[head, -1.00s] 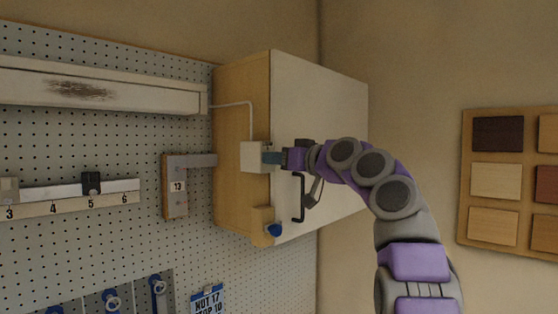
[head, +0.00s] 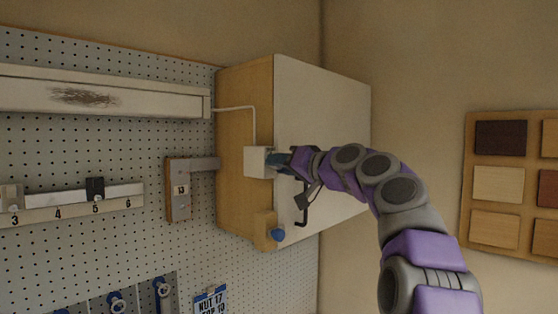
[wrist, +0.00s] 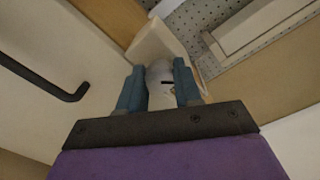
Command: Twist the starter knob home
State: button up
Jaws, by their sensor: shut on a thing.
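The starter knob (wrist: 161,75) is a pale, rounded piece with a small dark mark. In the wrist view it sits between the blue fingers of my gripper (wrist: 159,88), which is shut on it. Behind it is a white box (head: 256,161) on the cabinet's wooden side, also visible in the wrist view (wrist: 155,42). In the head view my gripper (head: 279,162) reaches the box's right side, and its fingers hide the knob there. I cannot tell how far the knob is seated or turned.
The cabinet (head: 320,130) has a pale front with a black bar handle (head: 302,212) just below my gripper. A blue knob (head: 277,235) sits lower on the cabinet. A long white fixture (head: 120,97) with a dark smudge connects to the box by a thin conduit.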

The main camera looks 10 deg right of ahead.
jog(key=m+p, duration=0.9)
jog(key=p, duration=0.1)
jog(key=shift+d+r, duration=0.1)
jog(key=shift+m, duration=0.4)
jog(key=o, duration=1)
jog(key=shift+d, duration=0.5)
jog(key=shift+o, duration=0.2)
jog(key=b+v, duration=0.1)
jog(key=v, duration=1.6)
jog(key=shift+d+b, duration=0.25)
jog(key=shift+b, duration=0.15)
